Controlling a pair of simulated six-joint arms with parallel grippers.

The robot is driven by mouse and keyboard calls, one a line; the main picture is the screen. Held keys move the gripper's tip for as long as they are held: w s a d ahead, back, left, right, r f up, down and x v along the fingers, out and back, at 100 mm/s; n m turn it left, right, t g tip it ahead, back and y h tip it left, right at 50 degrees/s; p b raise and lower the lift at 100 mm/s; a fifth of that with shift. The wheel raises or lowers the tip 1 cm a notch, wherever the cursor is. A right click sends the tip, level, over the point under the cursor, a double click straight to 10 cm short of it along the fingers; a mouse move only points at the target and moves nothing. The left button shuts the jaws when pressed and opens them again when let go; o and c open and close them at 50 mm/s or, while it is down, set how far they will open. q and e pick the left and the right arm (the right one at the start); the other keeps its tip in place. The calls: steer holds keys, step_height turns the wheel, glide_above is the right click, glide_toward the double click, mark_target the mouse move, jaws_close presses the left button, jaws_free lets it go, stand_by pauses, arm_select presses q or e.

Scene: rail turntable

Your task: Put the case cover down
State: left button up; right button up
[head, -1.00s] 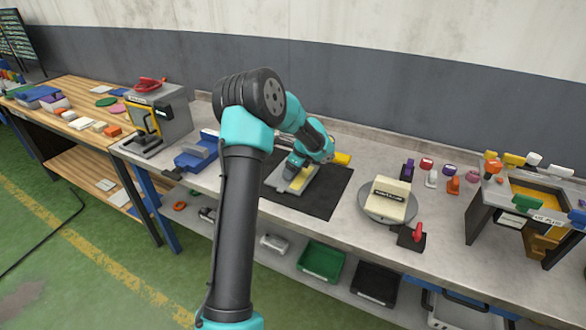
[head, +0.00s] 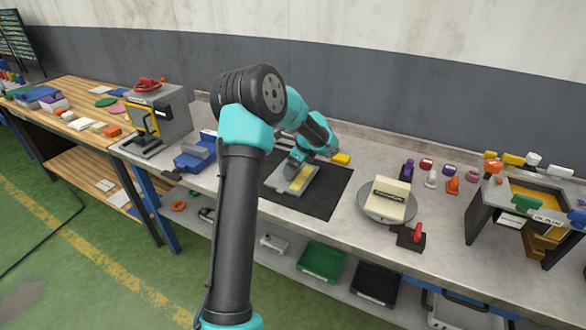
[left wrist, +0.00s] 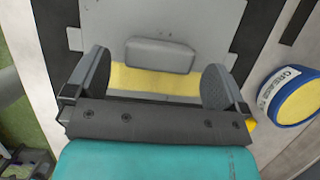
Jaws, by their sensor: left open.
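The case cover (head: 298,184) looks like a flat grey plate with a yellow area, lying on the black mat (head: 330,190). In the left wrist view the grey plate (left wrist: 205,22) has a raised grey grip block (left wrist: 160,55) and a yellow band (left wrist: 150,80). My left gripper (left wrist: 157,68) is open, with a finger on either side of the grip block and a visible gap at each side. In the head view my left gripper (head: 297,167) is just over the cover, its fingertips partly hidden. My right gripper is not in view.
A grease tin (left wrist: 290,95) lies close to the right of the gripper. A cream case (head: 388,195) sits on a round turntable (head: 376,213) to the right, with a red-handled switch (head: 411,237) in front. A blue fixture (head: 193,160) stands left of the mat.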

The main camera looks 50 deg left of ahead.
arm_select(q)
steer(key=v, duration=0.9)
steer(key=shift+r, duration=0.25)
stand_by(2.2)
